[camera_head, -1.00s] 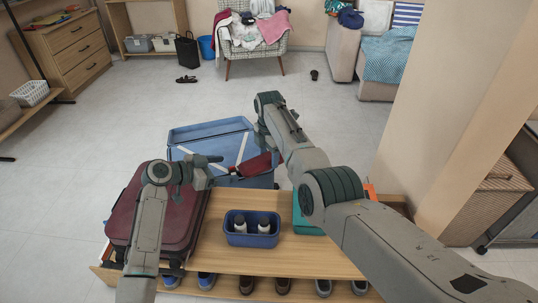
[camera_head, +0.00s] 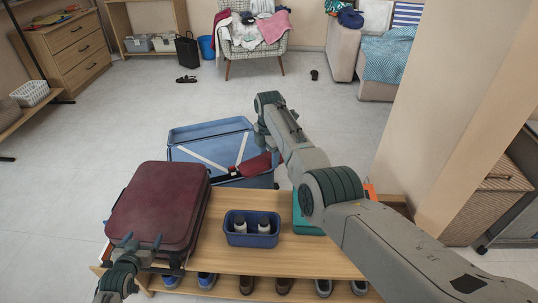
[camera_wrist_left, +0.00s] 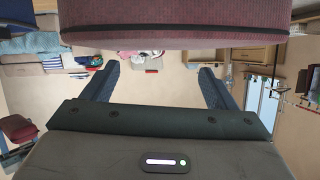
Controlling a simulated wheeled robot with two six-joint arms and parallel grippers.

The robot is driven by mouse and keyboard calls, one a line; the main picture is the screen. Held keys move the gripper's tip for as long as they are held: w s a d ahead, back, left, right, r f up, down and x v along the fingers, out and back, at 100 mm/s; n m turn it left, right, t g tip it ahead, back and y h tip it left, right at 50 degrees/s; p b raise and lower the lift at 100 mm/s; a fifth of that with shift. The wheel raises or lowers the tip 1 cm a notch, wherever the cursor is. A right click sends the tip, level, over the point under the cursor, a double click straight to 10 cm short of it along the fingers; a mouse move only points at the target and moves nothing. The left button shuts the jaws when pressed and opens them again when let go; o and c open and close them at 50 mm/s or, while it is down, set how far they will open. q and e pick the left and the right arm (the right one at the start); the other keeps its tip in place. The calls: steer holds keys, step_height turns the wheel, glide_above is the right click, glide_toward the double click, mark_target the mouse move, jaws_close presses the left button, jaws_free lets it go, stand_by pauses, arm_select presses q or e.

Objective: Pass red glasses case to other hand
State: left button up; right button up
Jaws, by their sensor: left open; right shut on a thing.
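The red glasses case (camera_head: 256,165) is held above the open blue container with white straps (camera_head: 180,134). My right gripper (camera_head: 272,154) is shut on the case; its fingers are mostly hidden behind my right forearm. My left gripper (camera_head: 141,243) is open and empty, low at the left, by the front edge of the burgundy suitcase (camera_head: 160,200). It is well apart from the case. In the left wrist view its two fingers (camera_wrist_left: 158,82) stand wide apart with nothing between them, and the suitcase (camera_wrist_left: 170,25) fills the top.
A wooden bench (camera_head: 220,257) carries the suitcase, a small blue bin (camera_head: 252,240) with two bottles, and a teal item (camera_head: 303,222) partly behind my right arm. Several shoes stand below. A wall column (camera_head: 440,120) rises at right. The floor behind is mostly clear.

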arm_select(q)
steer(key=s+a+f+g+y, duration=0.1)
steer(key=s+a+f+g, duration=0.2)
steer(key=s+f, duration=0.85)
steer(key=s+d+f+g, duration=0.3)
steer(key=s+f, duration=0.4)
steer(key=s, duration=0.3)
steer(key=s+d+f+g, duration=0.3)
steer(key=s+d+f, duration=0.2)
steer(key=s+f, duration=0.3)
steer(key=s+d+f+g, duration=0.3)
steer(key=s+f, duration=0.5)
steer(key=s, duration=0.3)
steer(key=shift+s+d+f+h, duration=0.2)
steer(key=shift+s+d+h, duration=0.15)
steer(key=shift+d, duration=0.15)
steer(key=shift+c, duration=0.2)
